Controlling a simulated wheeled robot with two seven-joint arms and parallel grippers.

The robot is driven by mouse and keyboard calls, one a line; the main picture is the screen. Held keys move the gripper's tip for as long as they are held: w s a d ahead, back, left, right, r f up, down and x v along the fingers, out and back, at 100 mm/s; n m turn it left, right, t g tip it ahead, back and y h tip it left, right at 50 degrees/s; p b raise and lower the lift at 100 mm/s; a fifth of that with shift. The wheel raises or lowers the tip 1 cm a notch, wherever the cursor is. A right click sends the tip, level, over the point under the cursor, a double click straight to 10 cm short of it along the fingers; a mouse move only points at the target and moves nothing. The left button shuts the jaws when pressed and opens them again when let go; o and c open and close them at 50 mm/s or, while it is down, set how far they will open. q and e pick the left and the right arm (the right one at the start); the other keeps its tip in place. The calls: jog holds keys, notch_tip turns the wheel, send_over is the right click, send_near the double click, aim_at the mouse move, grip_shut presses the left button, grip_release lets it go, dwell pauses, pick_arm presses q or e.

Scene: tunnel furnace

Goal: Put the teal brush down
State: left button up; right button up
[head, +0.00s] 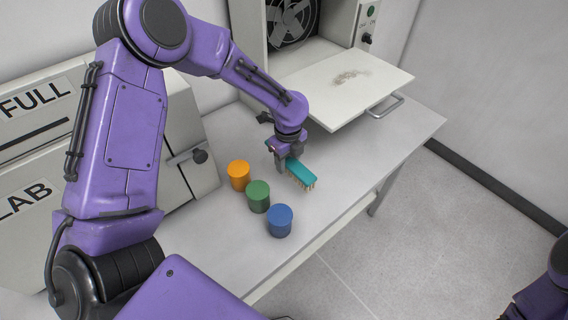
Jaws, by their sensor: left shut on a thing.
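The teal brush (301,173) has a teal back and pale bristles that point down. It is in the head view, at the middle of the white table (352,188). My left gripper (284,163) is shut on the brush's left end. The brush is at or just above the table top; I cannot tell whether the bristles touch it. My right gripper is not in view; only a bit of my right arm shows at the lower right corner.
An orange cylinder (238,175), a green cylinder (258,196) and a blue cylinder (280,220) stand in a row left of and in front of the brush. Behind is an open furnace with a fan (291,22) and a lowered door (345,80) bearing a grey-brown smudge. The table's right part is clear.

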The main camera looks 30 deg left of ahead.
aim_at(285, 175)
pick_arm(q)
jog(key=w+f, duration=0.1)
jog(key=w+a+f, duration=0.1)
jog(key=f, duration=0.1)
jog(key=shift+w+a, duration=0.15)
jog(key=shift+w, duration=0.05)
jog(key=shift+s+a+f+p, duration=0.1)
jog(key=shift+f+p, duration=0.15)
jog(key=shift+f, duration=0.4)
jog(key=shift+s+a+f+p, duration=0.1)
jog(key=shift+f+p, duration=0.15)
jog(key=shift+f, duration=0.35)
jog(key=shift+s+f, duration=0.2)
jog(key=shift+s, duration=0.05)
jog(key=shift+w+f, duration=0.15)
jog(key=shift+w, duration=0.05)
jog(key=o, duration=1.1)
jog(key=shift+s, duration=0.1)
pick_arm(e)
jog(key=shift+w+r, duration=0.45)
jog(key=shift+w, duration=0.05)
